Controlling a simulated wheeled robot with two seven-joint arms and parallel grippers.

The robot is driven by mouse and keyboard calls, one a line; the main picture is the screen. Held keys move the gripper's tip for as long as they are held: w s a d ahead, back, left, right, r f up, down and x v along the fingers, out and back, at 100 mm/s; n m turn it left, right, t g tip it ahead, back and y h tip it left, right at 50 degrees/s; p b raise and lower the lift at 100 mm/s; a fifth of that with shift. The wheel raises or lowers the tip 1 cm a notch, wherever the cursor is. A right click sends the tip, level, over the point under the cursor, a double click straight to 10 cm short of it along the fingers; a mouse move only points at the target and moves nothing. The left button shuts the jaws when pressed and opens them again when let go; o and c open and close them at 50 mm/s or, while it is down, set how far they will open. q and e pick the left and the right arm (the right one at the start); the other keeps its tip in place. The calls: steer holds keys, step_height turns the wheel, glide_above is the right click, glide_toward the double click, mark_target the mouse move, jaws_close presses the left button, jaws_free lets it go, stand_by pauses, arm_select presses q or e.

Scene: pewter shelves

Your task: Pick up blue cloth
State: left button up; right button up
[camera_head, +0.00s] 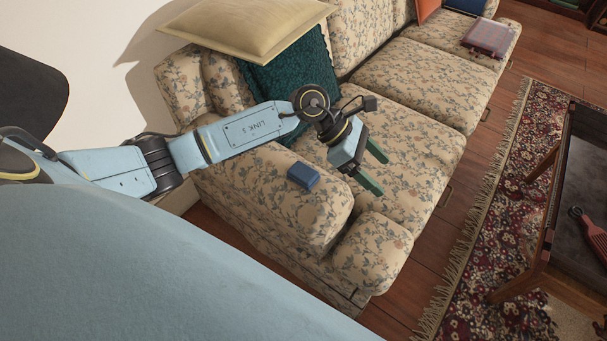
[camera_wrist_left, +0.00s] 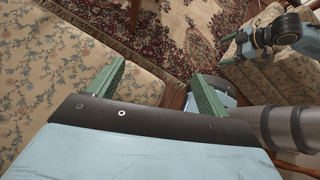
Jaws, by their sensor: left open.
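The blue cloth (camera_head: 303,176) is a small, folded, block-like bundle lying on top of the near arm of the floral sofa. My left gripper (camera_head: 380,174) is open, with its green fingers apart and nothing between them. It hangs over the sofa seat, to the right of the cloth and clear of it. In the left wrist view the open fingers (camera_wrist_left: 158,72) point towards the floor and rug, and I cannot make out the cloth there. My right gripper (camera_wrist_left: 231,50) shows small at the upper right of that view; its opening is unclear.
The sofa (camera_head: 410,85) carries a yellow cushion (camera_head: 250,28), a dark green cushion (camera_head: 295,85) and a checked book-like item (camera_head: 488,38). A low table (camera_head: 541,228) with a red-handled tool (camera_head: 588,232) stands on the patterned rug (camera_head: 470,265). The seat's middle is clear.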

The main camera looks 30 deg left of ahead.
arm_select(q)
steer(key=w+a+f+m+g+y, duration=0.15)
steer(key=a+m+y, duration=0.35)
steer(key=a, duration=0.5)
steer(key=y+b, duration=0.4)
steer(key=y, duration=0.1)
glide_above(303, 172)
steer(key=f, duration=0.7)
steer(key=shift+w+a, duration=0.2)
steer(key=shift+f, duration=0.55)
steer(key=f, duration=0.1)
steer(key=f+b, duration=0.1)
steer(key=f, duration=0.1)
steer(key=shift+s+d+b, duration=0.15)
steer(key=shift+d+b, duration=0.1)
steer(key=shift+b, duration=0.05)
steer(key=shift+f, duration=0.6)
steer(key=shift+f+b, duration=0.25)
steer(key=shift+b, duration=0.05)
arm_select(e)
steer(key=w+a+r+t, duration=0.1)
steer(key=r, duration=0.4)
steer(key=w+a+r+t+y, duration=0.1)
steer(key=a+r+t, duration=0.1)
steer(key=r, duration=0.3)
steer(key=shift+w+a+r, duration=0.15)
steer(key=shift+w+a, duration=0.15)
steer(key=shift+w, duration=0.1)
arm_select(q)
steer(key=shift+c, duration=0.2)
